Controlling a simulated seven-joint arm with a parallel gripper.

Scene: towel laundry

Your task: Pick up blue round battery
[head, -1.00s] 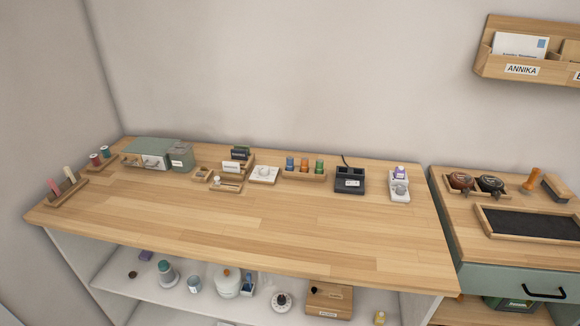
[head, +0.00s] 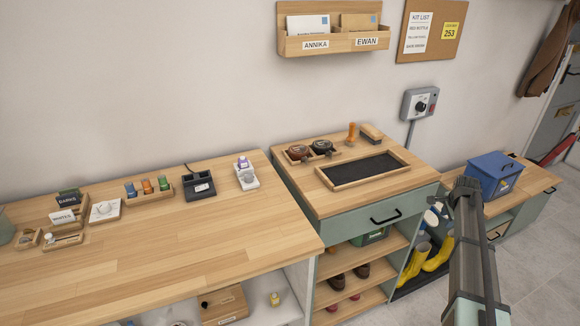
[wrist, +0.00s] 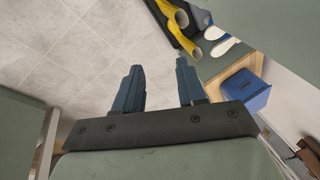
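A small blue cylinder (head: 130,190), which looks like the blue round battery, stands upright in a wooden rack (head: 151,196) on the long wooden counter in the head view. An orange cylinder (head: 147,186) and a green cylinder (head: 163,183) stand beside it in the same rack. My gripper (wrist: 158,67) is open and empty in the wrist view, with tiled floor showing between its fingers. It is far from the rack. My arm shows at the right of the head view, but the fingers cannot be made out there.
A black charger-like device (head: 199,187) and a white stand (head: 247,178) are right of the rack. A white square dish (head: 104,211) is left of it. The counter front (head: 170,245) is clear. A green-drawer cabinet (head: 375,222) and blue box (head: 493,177) stand right.

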